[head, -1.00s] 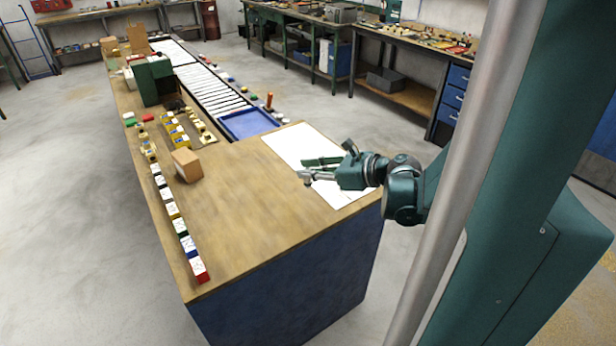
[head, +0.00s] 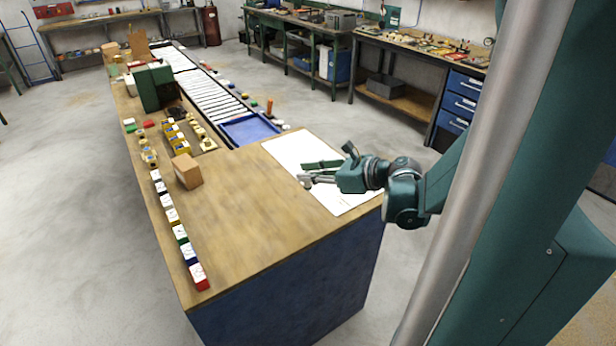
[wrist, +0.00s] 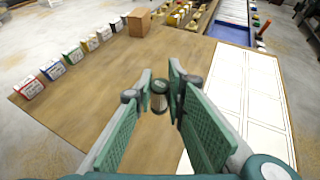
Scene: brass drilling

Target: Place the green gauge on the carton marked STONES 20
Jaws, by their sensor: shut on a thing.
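My gripper (wrist: 160,88) is shut on a small cylinder, which I take for the green gauge (wrist: 159,101). It has a dark green top and a pale metallic body. In the head view my gripper (head: 306,176) holds it above the right part of the bench, by the white sheet. A row of small cartons with white labelled tops runs along the bench's left edge, from a red carton (head: 200,277) at the near end through blue, green and yellow ones. The wrist view shows the red carton (wrist: 30,88) at left. I cannot read which is marked STONES 20.
A plain brown box (head: 187,171) stands beyond the bare wooden bench top (head: 250,210). A white sheet (head: 300,150) lies at right. A blue tray (head: 248,130), yellow blocks and a roller track lie farther back. The middle of the bench is clear.

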